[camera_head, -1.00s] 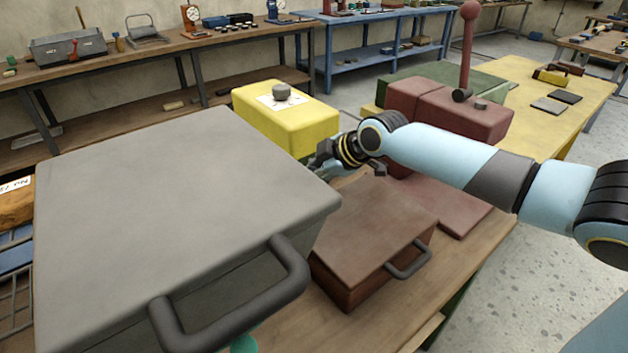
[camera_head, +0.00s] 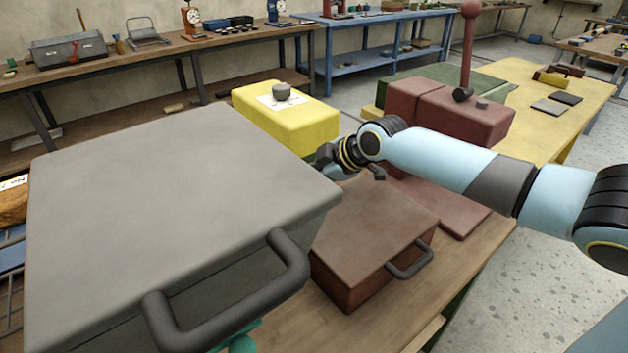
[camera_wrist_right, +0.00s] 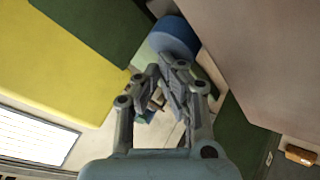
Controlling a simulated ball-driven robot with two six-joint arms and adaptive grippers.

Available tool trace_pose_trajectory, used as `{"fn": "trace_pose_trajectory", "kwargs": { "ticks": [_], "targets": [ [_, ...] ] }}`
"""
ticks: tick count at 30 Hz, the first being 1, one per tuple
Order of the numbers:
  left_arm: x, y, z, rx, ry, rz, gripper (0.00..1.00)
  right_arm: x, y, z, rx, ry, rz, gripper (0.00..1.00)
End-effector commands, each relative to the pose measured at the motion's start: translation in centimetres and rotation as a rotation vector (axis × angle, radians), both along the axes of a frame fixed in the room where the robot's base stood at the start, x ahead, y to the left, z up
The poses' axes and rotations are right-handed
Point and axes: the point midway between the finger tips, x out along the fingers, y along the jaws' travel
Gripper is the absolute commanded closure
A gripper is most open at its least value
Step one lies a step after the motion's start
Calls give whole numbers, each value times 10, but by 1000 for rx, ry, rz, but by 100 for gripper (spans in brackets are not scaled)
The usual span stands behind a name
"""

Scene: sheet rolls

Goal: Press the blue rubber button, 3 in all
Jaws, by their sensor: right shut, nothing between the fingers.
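The blue rubber button looks to be the round blue cylinder (camera_wrist_right: 174,38) at the top of the right wrist view, just beyond the fingertips. I cannot tell whether they touch it. I do not make it out in the head view. My right gripper (camera_wrist_right: 165,68) is shut and empty in the wrist view. In the head view my right gripper (camera_head: 330,160) is at the far right corner of the large grey box, its tips partly hidden behind that box. My left gripper is not in view.
The large grey box (camera_head: 180,190) with a dark handle fills the left foreground. A yellow box (camera_head: 300,125) stands behind it. A dark red case (camera_head: 370,235) sits below my right arm, and a red block with a lever (camera_head: 450,110) is behind the arm.

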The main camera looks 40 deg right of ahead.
Motion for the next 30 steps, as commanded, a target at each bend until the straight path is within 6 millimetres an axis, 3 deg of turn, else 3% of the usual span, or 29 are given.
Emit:
{"fn": "trace_pose_trajectory", "kwargs": {
  "ticks": [8, 22, 30],
  "targets": [
    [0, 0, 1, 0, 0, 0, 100, -1, 0, 0, 0, 4, -1, 100],
    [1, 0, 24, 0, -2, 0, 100, -1, -1, 27, -1, 2, -1, 100],
    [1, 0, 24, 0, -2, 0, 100, -1, -1, 27, 0, 1, 0, 100]
  ]
}}
